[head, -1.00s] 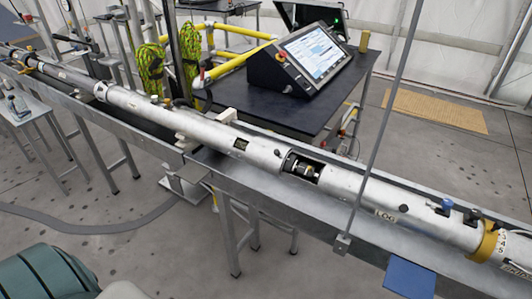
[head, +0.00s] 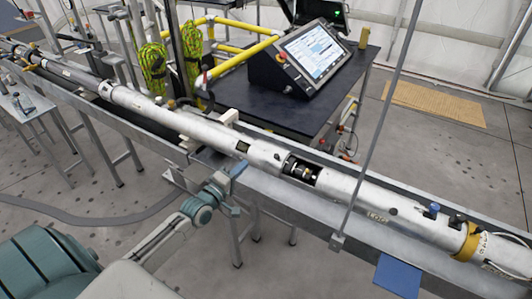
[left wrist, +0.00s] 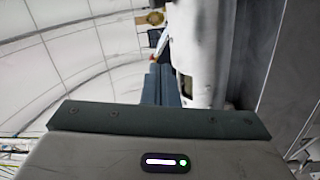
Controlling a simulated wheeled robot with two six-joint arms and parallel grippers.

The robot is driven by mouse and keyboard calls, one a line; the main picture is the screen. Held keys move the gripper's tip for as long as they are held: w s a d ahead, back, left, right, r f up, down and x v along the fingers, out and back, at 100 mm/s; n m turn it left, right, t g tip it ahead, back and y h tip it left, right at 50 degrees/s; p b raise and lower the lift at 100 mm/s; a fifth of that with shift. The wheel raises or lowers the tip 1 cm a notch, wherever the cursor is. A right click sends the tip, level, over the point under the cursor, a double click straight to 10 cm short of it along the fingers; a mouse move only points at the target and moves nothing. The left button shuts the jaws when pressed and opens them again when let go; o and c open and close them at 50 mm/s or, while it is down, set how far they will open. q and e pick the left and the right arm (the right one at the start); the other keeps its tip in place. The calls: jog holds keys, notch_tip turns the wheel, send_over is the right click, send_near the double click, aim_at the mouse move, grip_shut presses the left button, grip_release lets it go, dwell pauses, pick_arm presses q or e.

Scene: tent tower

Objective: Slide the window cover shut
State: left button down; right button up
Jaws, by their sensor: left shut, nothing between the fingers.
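A long silver tube (head: 345,188) lies in a metal trough and runs from upper left to lower right. A dark open window (head: 302,170) in it shows parts inside. A slightly wider silver sleeve, which looks like the window cover (head: 264,155), sits around the tube just left of the opening. My left gripper (head: 238,168) is shut and empty, at the near side of the tube, left of the window. I cannot tell if it touches the tube. In the left wrist view its closed fingers (left wrist: 161,84) point along beside the pale tube (left wrist: 202,45). My right gripper is not in view.
A thin grey pole (head: 378,130) rises in front of the tube, right of the window. A dark table (head: 245,98) with a monitor console (head: 308,62) stands behind. A blue plate (head: 397,277) hangs at the trough's near edge.

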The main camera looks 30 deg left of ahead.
aim_at(267, 156)
pick_arm(q)
jog(key=w+b, duration=0.1)
jog(key=w, duration=0.2)
jog(key=w+b, duration=0.2)
jog(key=w, duration=0.1)
jog(key=w+d+r+b, duration=0.1)
jog(key=w+b, duration=0.1)
jog(key=w, duration=0.1)
jog(key=shift+w+d+r, duration=0.1)
jog(key=shift+w, duration=0.3)
jog(key=d, duration=0.1)
jog(key=s+d+p, duration=0.1)
jog(key=shift+d, duration=0.4)
jog(key=shift+s+d+f, duration=0.2)
jog(key=shift+s+d, duration=0.1)
jog(key=shift+d, duration=0.1)
jog(key=shift+f, duration=0.1)
jog(key=shift+w, duration=0.1)
